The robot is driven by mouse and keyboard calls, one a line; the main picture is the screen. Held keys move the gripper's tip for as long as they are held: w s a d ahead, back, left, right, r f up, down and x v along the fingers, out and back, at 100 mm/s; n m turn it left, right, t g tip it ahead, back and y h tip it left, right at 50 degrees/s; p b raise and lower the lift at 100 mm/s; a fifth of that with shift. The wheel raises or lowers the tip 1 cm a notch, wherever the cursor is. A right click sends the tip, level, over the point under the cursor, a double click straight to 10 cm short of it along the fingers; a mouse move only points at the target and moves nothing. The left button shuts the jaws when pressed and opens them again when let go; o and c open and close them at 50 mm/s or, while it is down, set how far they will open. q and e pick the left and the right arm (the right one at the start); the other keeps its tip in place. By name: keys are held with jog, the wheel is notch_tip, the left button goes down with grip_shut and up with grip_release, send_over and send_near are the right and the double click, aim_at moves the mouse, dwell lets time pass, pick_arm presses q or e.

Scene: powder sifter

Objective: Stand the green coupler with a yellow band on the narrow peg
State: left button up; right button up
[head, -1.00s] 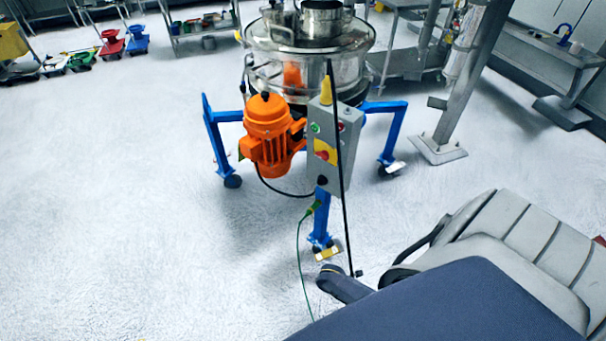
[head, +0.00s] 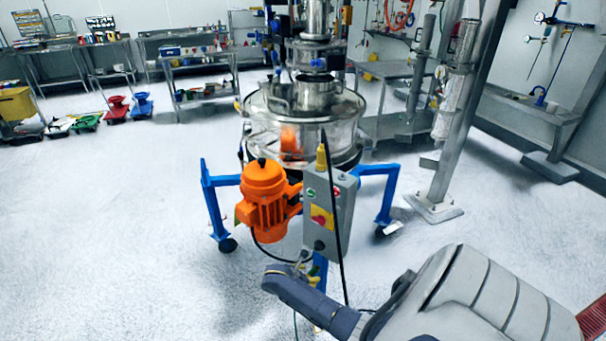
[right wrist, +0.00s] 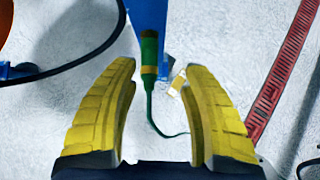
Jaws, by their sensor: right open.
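The green coupler (right wrist: 149,50) with a yellow band shows in the right wrist view, in front of a blue leg, with a green cable running from its lower end. My right gripper (right wrist: 160,70) is open, its yellow fingers on either side of the view. The coupler shows between the fingertips, a little left of the middle; I cannot tell how far beyond them it is. In the head view my right gripper (head: 313,271) is small and partly hidden below the control box. I cannot make out the narrow peg. My left gripper is not in view.
The sifter (head: 303,125) stands on blue legs with an orange motor (head: 266,200) and a grey control box (head: 328,210). A black cable hangs near my right arm. A red slotted strip (right wrist: 283,75) lies at right in the wrist view.

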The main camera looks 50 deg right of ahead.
aim_at(312, 271)
jog(key=shift+w+a+r+n, duration=0.2)
jog(key=shift+w+r+n, duration=0.45)
jog(key=shift+w, duration=0.15)
jog(key=shift+x, duration=4.5)
jog(key=shift+c, duration=0.4)
grip_shut()
jog(key=shift+a, duration=0.1)
